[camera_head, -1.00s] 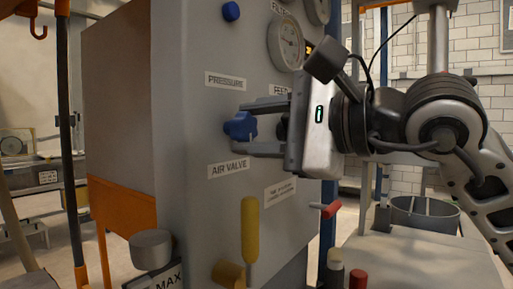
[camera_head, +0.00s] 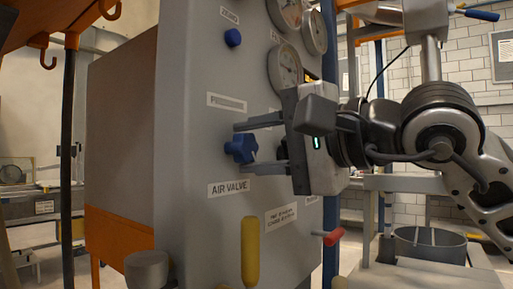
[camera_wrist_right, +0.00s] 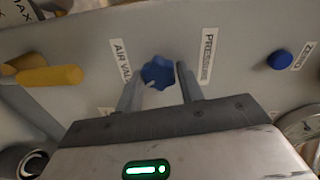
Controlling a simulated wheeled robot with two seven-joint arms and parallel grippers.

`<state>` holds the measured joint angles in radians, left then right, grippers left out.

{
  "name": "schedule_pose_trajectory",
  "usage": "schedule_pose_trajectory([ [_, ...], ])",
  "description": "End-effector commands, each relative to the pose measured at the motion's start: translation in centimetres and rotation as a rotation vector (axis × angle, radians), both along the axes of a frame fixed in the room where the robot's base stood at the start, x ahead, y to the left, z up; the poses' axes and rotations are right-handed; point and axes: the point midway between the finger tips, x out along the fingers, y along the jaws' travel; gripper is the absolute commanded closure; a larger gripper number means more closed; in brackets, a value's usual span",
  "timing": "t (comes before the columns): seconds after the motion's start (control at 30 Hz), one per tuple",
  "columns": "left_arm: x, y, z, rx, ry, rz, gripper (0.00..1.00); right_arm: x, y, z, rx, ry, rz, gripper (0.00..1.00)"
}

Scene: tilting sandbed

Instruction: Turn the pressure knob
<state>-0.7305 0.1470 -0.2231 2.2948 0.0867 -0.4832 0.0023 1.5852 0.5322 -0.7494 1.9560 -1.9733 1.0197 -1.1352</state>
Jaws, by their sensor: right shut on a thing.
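The blue lobed pressure knob (camera_head: 241,148) sits on the grey panel, below the pressure label (camera_head: 227,102) and above the air valve label (camera_head: 229,188). My right gripper (camera_head: 246,148) comes from the right, with one finger above the knob and one below. It is shut on the knob, though a gap seems to show beside the upper finger. In the right wrist view the knob (camera_wrist_right: 158,72) lies between the two fingertips (camera_wrist_right: 158,85). My left gripper is not in view.
Another blue knob (camera_head: 233,37) is higher on the panel. Gauges (camera_head: 285,67) are close above my right gripper. A yellow handle (camera_head: 250,250) and a red-tipped lever (camera_head: 332,237) are below. A grey round container (camera_head: 430,245) stands at right.

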Motion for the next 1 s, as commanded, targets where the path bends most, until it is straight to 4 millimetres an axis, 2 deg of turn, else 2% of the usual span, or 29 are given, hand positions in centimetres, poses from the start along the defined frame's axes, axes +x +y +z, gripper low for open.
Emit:
schedule_pose_trajectory([
  [0.3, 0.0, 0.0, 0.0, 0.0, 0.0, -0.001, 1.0, 0.0, 0.1, -0.3, -0.006, 0.006, 0.001, 0.85],
  [0.33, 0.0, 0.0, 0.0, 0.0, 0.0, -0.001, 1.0, 0.0, 0.1, -0.3, -0.006, 0.006, 0.002, 0.54],
  [0.4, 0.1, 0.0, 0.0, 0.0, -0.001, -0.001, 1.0, 0.0, 0.1, -0.2, -0.004, 0.005, 0.001, 0.41],
  [0.83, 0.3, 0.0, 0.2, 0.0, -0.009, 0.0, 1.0, 0.0, 0.0, -0.1, -0.001, 0.002, 0.0, 0.41],
  [1.0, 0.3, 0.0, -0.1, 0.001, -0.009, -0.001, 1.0, -0.9, -1.2, 0.1, 0.001, -0.001, -0.002, 0.41],
])
